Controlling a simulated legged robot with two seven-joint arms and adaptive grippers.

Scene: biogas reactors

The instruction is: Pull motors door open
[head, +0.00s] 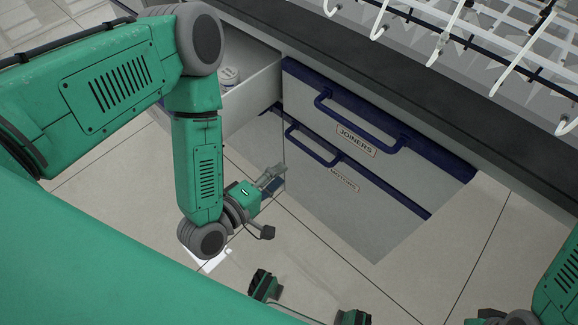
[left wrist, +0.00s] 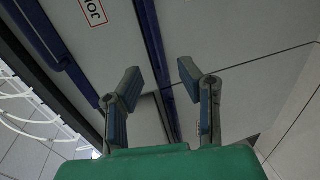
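The motors drawer (head: 345,190) is the lower grey front, labelled MOTORS, with a blue handle (head: 312,146) along its top. It looks shut. My left gripper (head: 272,178) is in front of the drawer's left end, below and left of that handle in the head view. In the left wrist view, the left gripper (left wrist: 160,72) has its two fingers spread, with nothing held. A blue bar of the drawer front (left wrist: 154,50) shows beyond and between the fingers; I cannot tell its exact distance.
The joiners drawer (head: 375,125), with its own blue handle (head: 355,122), is directly above. An open drawer (head: 258,92) with a white item (head: 229,76) stands out at the left, behind my left arm. A white wire rack (head: 490,45) is above the dark counter (head: 430,95). Tiled floor (head: 475,245) is clear at right.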

